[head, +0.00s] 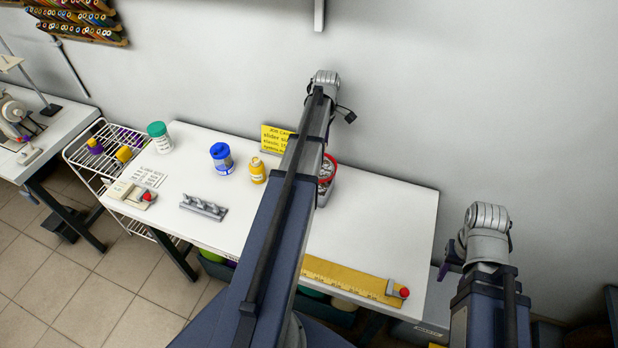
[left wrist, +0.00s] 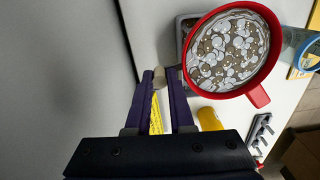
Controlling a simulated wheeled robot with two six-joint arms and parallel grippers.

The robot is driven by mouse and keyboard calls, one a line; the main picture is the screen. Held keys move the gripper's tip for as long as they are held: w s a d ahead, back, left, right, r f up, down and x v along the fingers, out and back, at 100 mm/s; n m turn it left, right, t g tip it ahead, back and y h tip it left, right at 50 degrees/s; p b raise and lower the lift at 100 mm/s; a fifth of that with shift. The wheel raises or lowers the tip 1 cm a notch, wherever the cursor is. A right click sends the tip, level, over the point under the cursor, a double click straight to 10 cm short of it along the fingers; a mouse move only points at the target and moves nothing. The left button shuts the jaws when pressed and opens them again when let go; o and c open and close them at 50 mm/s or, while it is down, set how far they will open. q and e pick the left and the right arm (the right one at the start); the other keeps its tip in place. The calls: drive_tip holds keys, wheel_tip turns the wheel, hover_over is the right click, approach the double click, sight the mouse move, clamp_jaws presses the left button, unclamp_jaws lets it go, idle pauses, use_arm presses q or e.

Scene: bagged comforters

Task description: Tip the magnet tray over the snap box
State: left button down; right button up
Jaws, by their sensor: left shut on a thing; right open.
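The magnet tray (left wrist: 272,62) is a round red-rimmed dish full of silver and brownish snaps, with a red tab on its rim. A grey box (left wrist: 182,28), which looks like the snap box, shows partly behind the tray in the left wrist view. In the head view the tray's red rim (head: 333,160) and the grey box (head: 330,190) show beside my left arm. My left gripper (left wrist: 160,77) is shut on a short tan grip at the tray's side. My left arm hides it in the head view. My right gripper (head: 448,264) is open, beyond the table's right end.
The white table (head: 380,225) carries a yellow ruler (head: 345,280), a blue-lidded jar (head: 222,158), a yellow bottle (head: 257,171), a green-lidded tub (head: 159,137) and a grey pegged rack (head: 203,208). A yellow card (head: 275,139) stands at the wall. The table's right part is mostly clear.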

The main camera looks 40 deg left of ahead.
use_arm(q)
drive_tip(key=s+a+n, duration=0.2)
drive_tip(key=a, duration=0.8)
drive_tip(key=s+a+n, duration=0.3)
drive_tip(key=a, duration=0.7)
drive_tip(key=shift+r, duration=0.3)
drive_tip(key=c, duration=1.3)
unclamp_jaws()
clamp_jaws()
